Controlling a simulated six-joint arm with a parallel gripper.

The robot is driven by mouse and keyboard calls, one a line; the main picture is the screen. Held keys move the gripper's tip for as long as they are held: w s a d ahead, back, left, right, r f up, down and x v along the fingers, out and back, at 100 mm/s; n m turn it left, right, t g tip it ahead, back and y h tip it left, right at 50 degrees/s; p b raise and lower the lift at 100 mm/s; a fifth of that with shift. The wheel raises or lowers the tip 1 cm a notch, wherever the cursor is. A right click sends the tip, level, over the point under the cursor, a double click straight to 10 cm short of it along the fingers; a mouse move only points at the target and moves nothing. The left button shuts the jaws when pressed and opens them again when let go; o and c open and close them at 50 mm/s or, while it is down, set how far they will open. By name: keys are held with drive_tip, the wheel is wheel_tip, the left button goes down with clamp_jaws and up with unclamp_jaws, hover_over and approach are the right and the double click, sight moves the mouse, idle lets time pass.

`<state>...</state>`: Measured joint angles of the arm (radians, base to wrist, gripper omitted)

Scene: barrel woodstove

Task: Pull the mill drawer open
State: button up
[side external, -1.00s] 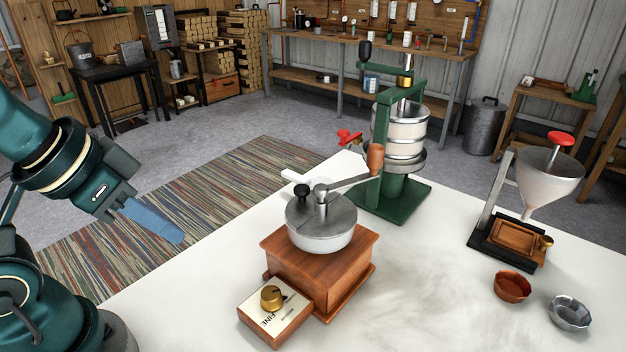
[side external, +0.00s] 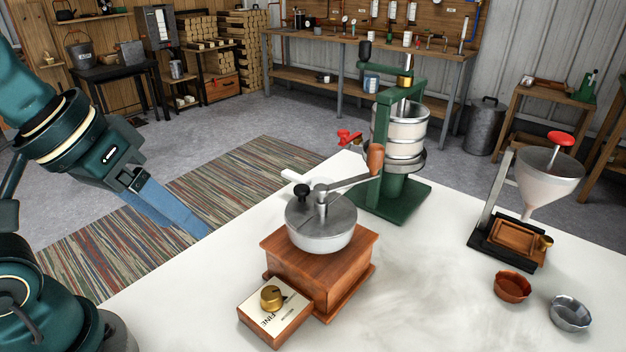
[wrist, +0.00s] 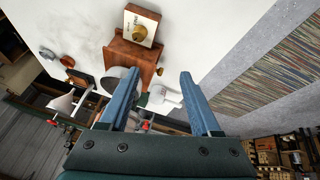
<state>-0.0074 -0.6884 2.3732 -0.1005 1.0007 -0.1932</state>
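The mill (side external: 318,268) is a reddish-brown wooden box with a grey metal bowl and crank on top, standing on the white table. In the wrist view the mill (wrist: 128,55) is ahead of my fingers. A small brass knob (wrist: 159,72) sticks out from its side facing the rug, apparently the drawer's knob. The drawer front itself is not clear, and that side is hidden in the side view. My gripper (side external: 203,232) is in the air left of the mill, tilted down to the right. In the wrist view my gripper (wrist: 160,73) has its blue fingers apart and empty.
A box marked FINE with a brass dial (side external: 272,298) sits against the mill's front. A green press (side external: 382,160) stands behind the mill. A funnel stand (side external: 548,185) and two small bowls (side external: 513,287) (side external: 570,312) are at right. The table's left part is clear.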

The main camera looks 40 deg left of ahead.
drive_tip(key=w+n+g+h, duration=0.4)
drive_tip(key=w+n, duration=0.6)
drive_tip(key=w, duration=0.3)
drive_tip(key=w+a+f+n+h, duration=0.1)
drive_tip(key=a+f, duration=0.1)
drive_tip(key=f, duration=0.2)
drive_tip(key=w+a+f+n+g+h, duration=0.1)
drive_tip(key=w+a+f+n, duration=0.1)
drive_tip(key=f, duration=0.2)
drive_tip(key=w+a+f+n+h, duration=0.2)
drive_tip(key=f, duration=0.2)
drive_tip(key=shift+w, duration=0.1)
drive_tip(key=shift+f, duration=0.25)
drive_tip(key=shift+x, duration=2.25)
clamp_jaws()
